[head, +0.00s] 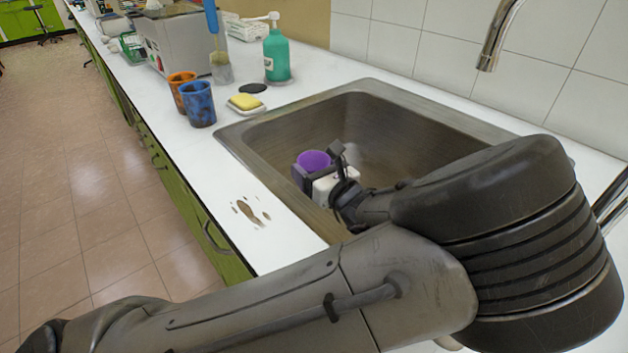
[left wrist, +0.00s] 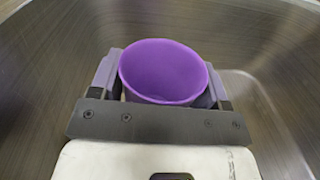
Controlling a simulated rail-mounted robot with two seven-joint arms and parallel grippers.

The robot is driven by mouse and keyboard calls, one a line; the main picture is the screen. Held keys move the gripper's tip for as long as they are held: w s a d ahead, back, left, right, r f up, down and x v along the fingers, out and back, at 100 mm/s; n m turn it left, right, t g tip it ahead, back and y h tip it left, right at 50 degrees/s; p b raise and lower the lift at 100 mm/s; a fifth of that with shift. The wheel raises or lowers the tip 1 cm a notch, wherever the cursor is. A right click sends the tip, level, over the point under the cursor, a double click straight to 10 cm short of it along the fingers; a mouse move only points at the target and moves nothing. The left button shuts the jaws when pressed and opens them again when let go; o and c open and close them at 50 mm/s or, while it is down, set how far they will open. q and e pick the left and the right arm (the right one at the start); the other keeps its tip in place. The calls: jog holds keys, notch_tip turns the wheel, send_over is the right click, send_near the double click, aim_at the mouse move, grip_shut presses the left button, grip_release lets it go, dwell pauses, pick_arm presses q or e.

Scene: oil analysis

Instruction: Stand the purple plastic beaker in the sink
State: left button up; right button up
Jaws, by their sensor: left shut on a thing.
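The purple plastic beaker (head: 314,161) is inside the sink (head: 231,137), near its left wall in the head view. My left gripper (head: 303,172) is shut on it. In the left wrist view, the beaker (left wrist: 163,71) sits between the two fingers of my left gripper (left wrist: 160,84), with its open mouth facing the camera. It looks roughly upright. Its base is hidden, so I cannot tell whether it touches the sink floor. The steel sink walls (left wrist: 50,50) surround it in the wrist view. My right gripper is not in view.
An orange cup (head: 182,92), a blue cup (head: 200,104), a yellow sponge (head: 245,102) on a dish and a green pump bottle (head: 276,56) stand behind the sink. A brown spill (head: 250,211) marks the counter's front. The faucet (head: 497,37) hangs over the sink's right side.

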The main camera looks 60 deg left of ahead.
pick_arm(q)
notch_tip(320, 180, down, 2)
jog(key=shift+f+b, duration=0.1)
jog(key=shift+b, duration=0.3)
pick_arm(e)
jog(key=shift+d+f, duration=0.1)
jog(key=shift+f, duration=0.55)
pick_arm(q)
jog(key=shift+f+b, duration=0.3)
jog(key=shift+f, duration=0.2)
jog(key=o, duration=0.9)
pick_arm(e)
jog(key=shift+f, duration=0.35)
pick_arm(q)
jog(key=shift+r, duration=0.1)
